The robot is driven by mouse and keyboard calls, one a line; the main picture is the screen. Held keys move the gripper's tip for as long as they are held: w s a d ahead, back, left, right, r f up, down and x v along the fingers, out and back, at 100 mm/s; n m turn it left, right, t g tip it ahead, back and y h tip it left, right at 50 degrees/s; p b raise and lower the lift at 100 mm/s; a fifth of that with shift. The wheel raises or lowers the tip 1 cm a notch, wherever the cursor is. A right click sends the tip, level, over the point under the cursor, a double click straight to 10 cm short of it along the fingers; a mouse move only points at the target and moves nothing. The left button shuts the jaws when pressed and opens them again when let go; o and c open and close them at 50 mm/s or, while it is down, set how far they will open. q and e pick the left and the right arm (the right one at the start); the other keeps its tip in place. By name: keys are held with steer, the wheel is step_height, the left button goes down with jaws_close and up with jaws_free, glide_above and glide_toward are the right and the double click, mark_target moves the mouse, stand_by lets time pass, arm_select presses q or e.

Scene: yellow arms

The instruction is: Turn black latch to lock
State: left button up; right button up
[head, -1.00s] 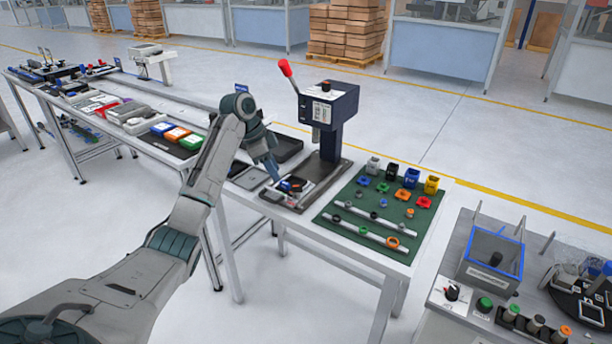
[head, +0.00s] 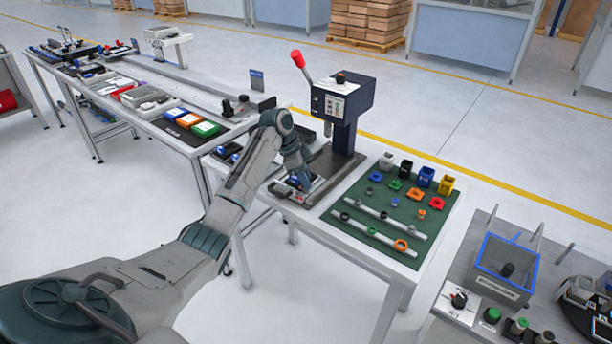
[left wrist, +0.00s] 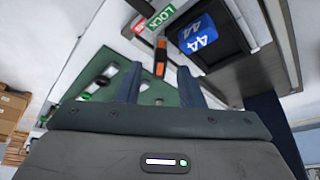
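My left gripper (head: 305,182) reaches down over the small fixture (head: 284,190) at the front of the press base, hiding part of it. In the left wrist view, its two blue fingers (left wrist: 160,84) stand apart. A narrow black latch with an orange band (left wrist: 160,58) shows between the fingertips, with a visible gap on each side. A green LOCK label (left wrist: 160,17) and a red label (left wrist: 138,24) lie just beyond it. A black block with a blue "44" face (left wrist: 197,37) is to the right. My right gripper is not in view.
The dark blue press (head: 343,100) with its red-knobbed lever stands behind the gripper. A green mat (head: 375,215) with coloured parts and rails lies to the right. A blue-rimmed bin (head: 505,268) is on another table at far right.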

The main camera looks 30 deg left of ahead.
arm_select(q)
steer(key=shift+d+f, duration=0.1)
steer(key=shift+f, duration=0.15)
jaws_close()
